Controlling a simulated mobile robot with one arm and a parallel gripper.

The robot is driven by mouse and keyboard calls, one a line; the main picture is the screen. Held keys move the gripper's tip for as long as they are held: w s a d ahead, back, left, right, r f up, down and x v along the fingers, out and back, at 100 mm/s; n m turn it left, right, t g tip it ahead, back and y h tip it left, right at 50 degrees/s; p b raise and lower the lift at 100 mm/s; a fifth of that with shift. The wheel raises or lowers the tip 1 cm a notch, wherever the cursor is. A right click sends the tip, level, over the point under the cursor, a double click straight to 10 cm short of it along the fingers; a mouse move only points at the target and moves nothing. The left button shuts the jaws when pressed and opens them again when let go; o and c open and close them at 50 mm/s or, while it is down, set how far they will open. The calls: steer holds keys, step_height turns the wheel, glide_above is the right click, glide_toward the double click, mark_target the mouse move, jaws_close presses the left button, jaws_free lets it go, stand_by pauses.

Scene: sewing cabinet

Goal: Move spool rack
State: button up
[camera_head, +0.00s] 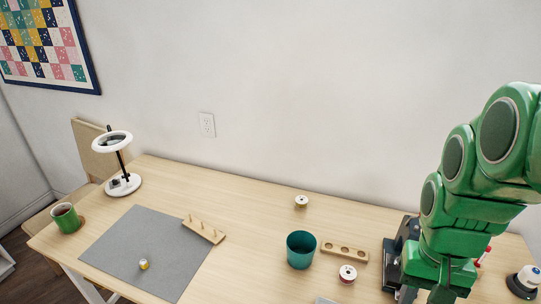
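A small wooden rack with upright pegs (204,230) lies at the right edge of the grey mat, slanted down to the right. Its pegs look empty. A second wooden bar with round holes (344,252) lies right of the teal cup. I cannot tell which of the two is called the spool rack. My green arm comes down at the right side, apart from both. Its lower end runs toward the bottom edge, and I see no gripper fingers.
The back middle is mostly clear.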

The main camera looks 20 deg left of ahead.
steer(key=w+a+t+h, duration=0.1)
steer(key=w+a, duration=0.4)
steer(key=w, duration=0.4)
steer(key=w+a, duration=0.5)
steer(key=w, duration=0.4)
steer(key=w+a+f+t, duration=0.1)
steer(key=w+a+f, duration=0.1)
steer(key=w+a, duration=0.4)
steer(key=w+a+f, duration=0.3)
steer(key=w+a, duration=0.1)
steer(key=a, duration=0.3)
steer(key=n+t+y, duration=0.1)
steer(key=n, duration=0.1)
glide_toward(202, 226)
steer(key=shift+w+d+f, duration=0.1)
steer(key=shift+f, duration=0.2)
steer(key=shift+w+f, duration=0.2)
steer(key=shift+f, duration=1.1)
steer(key=shift+w+f, duration=0.15)
steer(key=shift+f, duration=1.1)
steer(key=shift+w+f, duration=0.2)
steer(key=shift+f, duration=1.1)
